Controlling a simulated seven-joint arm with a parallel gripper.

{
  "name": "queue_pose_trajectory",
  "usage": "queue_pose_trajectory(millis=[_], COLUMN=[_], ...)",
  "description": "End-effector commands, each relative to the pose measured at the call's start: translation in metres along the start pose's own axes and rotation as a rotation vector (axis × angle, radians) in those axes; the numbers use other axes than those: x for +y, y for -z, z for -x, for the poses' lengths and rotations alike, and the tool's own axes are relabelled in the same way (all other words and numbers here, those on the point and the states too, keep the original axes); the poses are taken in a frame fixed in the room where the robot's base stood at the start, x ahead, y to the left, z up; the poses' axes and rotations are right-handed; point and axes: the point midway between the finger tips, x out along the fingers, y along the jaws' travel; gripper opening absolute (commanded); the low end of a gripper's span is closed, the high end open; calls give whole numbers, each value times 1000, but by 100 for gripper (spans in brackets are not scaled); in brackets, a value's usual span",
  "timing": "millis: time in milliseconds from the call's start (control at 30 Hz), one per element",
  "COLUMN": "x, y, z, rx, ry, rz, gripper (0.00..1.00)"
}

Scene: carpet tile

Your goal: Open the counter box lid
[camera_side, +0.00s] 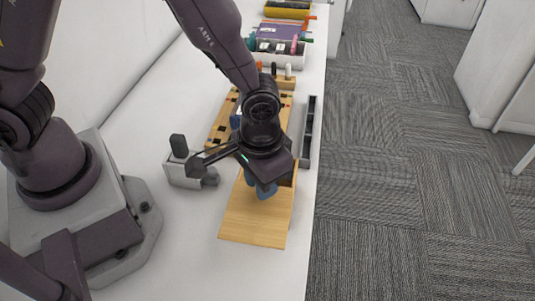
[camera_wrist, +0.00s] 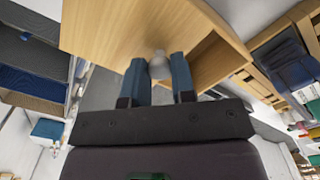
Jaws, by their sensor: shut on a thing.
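The counter box is light wood; its flat front panel, which looks like the lid (camera_side: 255,217), lies below my gripper in the side view. In the wrist view the lid (camera_wrist: 110,28) fills the upper left, and a shadowed opening into the box (camera_wrist: 207,62) shows to its right. My gripper (camera_side: 266,190) is over the box, its blue fingers pointing down. In the wrist view its fingers (camera_wrist: 158,75) are shut on a small pale grey knob (camera_wrist: 158,60) at the lid. The gripper body hides much of the box's back part in the side view.
A grey block with a black upright handle (camera_side: 180,158) stands left of the box. A wooden board with coloured pieces (camera_side: 222,122) lies behind it, and a long dark tray (camera_side: 309,132) runs along the counter's right edge.

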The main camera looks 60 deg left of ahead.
Motion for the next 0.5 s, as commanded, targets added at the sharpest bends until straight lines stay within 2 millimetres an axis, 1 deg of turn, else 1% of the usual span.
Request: queue_pose_trajectory(millis=[33, 133, 433, 467, 500], x=[7, 12, 13, 13, 13], y=[-5, -12, -13, -13, -13], z=[1, 1, 1, 1, 1], rx=[2, 3, 3, 3, 3], ry=[-1, -1, -1, -1, -1], rz=[-5, -2, 1, 1, 2], gripper=[0, 0, 0, 26, 36])
